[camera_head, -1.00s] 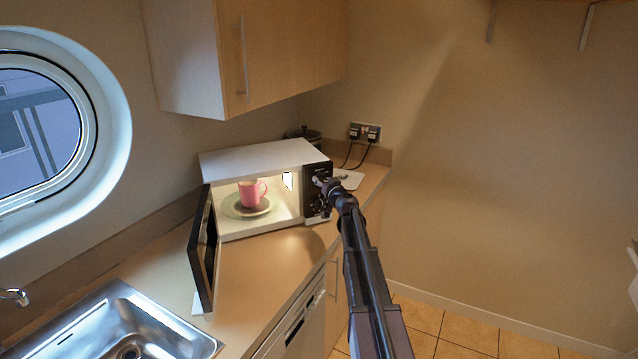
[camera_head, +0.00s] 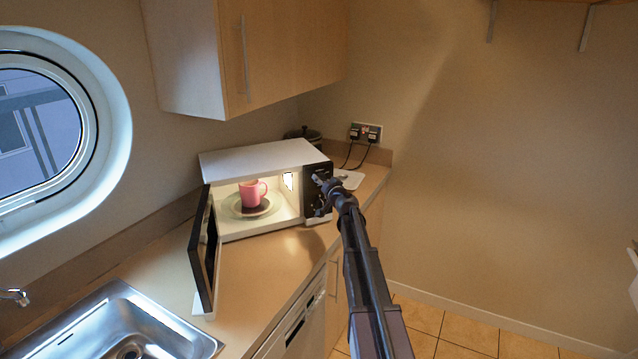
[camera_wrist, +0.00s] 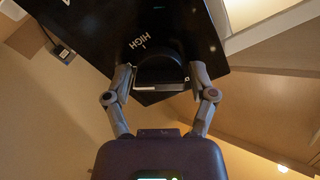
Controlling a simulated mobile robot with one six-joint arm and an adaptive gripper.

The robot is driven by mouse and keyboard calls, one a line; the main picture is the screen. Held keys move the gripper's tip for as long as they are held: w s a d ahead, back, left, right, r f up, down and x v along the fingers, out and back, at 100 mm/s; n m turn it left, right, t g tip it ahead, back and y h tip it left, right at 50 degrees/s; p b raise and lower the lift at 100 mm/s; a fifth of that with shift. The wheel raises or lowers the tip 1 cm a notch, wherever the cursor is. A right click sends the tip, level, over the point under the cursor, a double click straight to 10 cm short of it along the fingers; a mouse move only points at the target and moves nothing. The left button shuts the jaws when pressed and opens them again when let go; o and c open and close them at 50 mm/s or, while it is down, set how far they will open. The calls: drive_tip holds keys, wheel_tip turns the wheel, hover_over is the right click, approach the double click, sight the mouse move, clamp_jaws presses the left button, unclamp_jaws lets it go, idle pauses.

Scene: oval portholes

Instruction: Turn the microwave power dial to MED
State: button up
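The white microwave (camera_head: 262,155) stands on the counter with its door (camera_head: 205,255) open to the left. Its black control panel (camera_head: 314,172) faces my gripper (camera_head: 325,196). In the wrist view, a dark rounded dial (camera_wrist: 160,66) sits on the black panel (camera_wrist: 95,25), with the word HIGH and a short mark beside it. My gripper (camera_wrist: 161,78) has one finger on each side of this dial. The fingers look spread, with narrow gaps to the dial; contact is not clear. A MED label is not readable, and the dial's pointer is not visible.
A pink mug (camera_head: 251,193) stands on a dish inside the lit microwave. A sink (camera_head: 115,325) lies at the front left. A wall cupboard (camera_head: 250,60) hangs above. Plugs and cords (camera_head: 365,133) are behind the microwave; open floor lies to the right.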

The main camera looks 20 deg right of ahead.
idle(0.4)
drive_tip(key=shift+s, duration=0.15)
drive_tip(key=s, duration=1.1)
drive_tip(key=shift+s, duration=0.4)
